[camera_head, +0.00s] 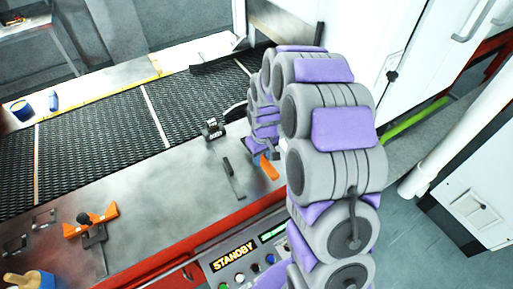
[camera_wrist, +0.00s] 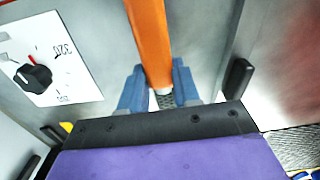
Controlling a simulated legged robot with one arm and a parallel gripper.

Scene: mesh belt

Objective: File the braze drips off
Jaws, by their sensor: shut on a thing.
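My gripper (camera_wrist: 158,88) is shut on an orange bar-like handle (camera_wrist: 148,40), which stands between its two blue fingers in the wrist view. The handle's orange end (camera_head: 269,167) also shows in the head view, just below my bent arm, over the metal table. What the handle belongs to cannot be told. The dark mesh belt (camera_head: 105,135) runs across the left of the head view, with pale strips across it. Braze drips are too small to tell.
A dark lever-like part (camera_head: 231,176) lies near my gripper, below a small black device (camera_head: 213,129). An orange fixture with a black knob (camera_head: 90,221) sits at left. A STANDBY panel (camera_head: 235,257) is in front. The dial plate (camera_wrist: 48,62) shows in the wrist view. The table's middle is clear.

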